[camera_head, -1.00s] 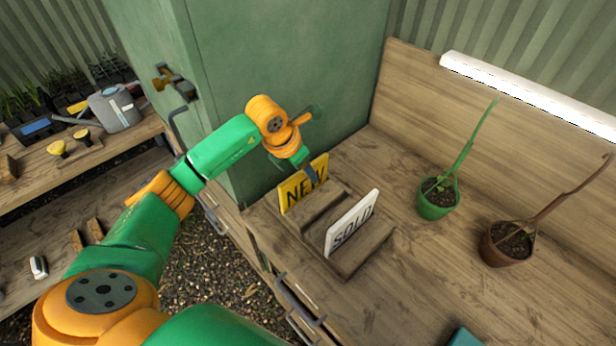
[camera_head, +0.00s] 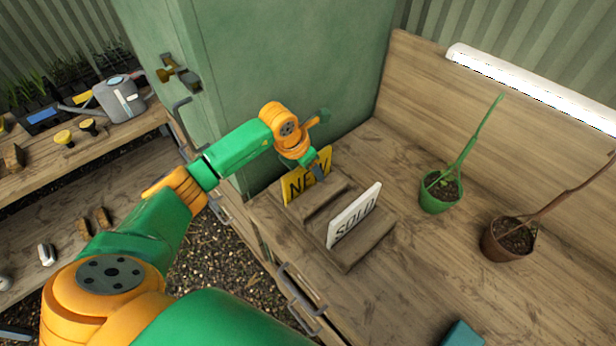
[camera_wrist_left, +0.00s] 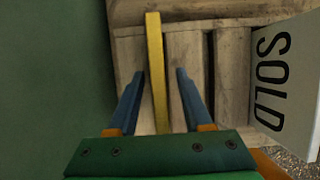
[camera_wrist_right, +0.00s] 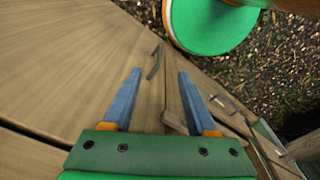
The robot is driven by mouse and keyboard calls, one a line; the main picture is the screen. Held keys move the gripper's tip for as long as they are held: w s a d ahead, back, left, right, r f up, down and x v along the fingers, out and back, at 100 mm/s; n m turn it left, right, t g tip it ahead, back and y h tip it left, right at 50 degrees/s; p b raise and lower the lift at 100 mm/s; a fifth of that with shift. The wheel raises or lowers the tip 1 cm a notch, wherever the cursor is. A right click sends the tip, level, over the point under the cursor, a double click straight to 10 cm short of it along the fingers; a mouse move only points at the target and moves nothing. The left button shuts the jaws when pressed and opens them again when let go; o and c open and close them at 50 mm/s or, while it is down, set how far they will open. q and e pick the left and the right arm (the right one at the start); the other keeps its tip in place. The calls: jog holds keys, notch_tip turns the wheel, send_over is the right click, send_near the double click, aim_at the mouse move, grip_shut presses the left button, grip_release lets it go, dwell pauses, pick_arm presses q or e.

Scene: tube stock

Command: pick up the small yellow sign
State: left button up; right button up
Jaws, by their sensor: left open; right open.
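The small yellow sign (camera_head: 306,180), marked NEW, stands upright in a slotted wooden block (camera_head: 352,254) on the bench. In the left wrist view the sign (camera_wrist_left: 156,75) shows edge-on as a yellow strip between the two blue fingers. My left gripper (camera_wrist_left: 158,80) is open around it, one finger on each side with gaps, apart from it. In the head view my left gripper (camera_head: 322,166) is at the sign's top right and covers part of it. My right gripper (camera_wrist_right: 153,78) is open and empty; it does not show in the head view.
A white SOLD sign (camera_head: 354,215) stands in the same block; it is close on the right in the left wrist view (camera_wrist_left: 286,85). A green cabinet (camera_head: 280,80) rises just behind the yellow sign. A green pot (camera_head: 440,200) and a brown pot (camera_head: 508,243) stand to the right.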

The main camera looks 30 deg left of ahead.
pick_arm(q)
grip_shut()
jog(key=shift+r, duration=0.1)
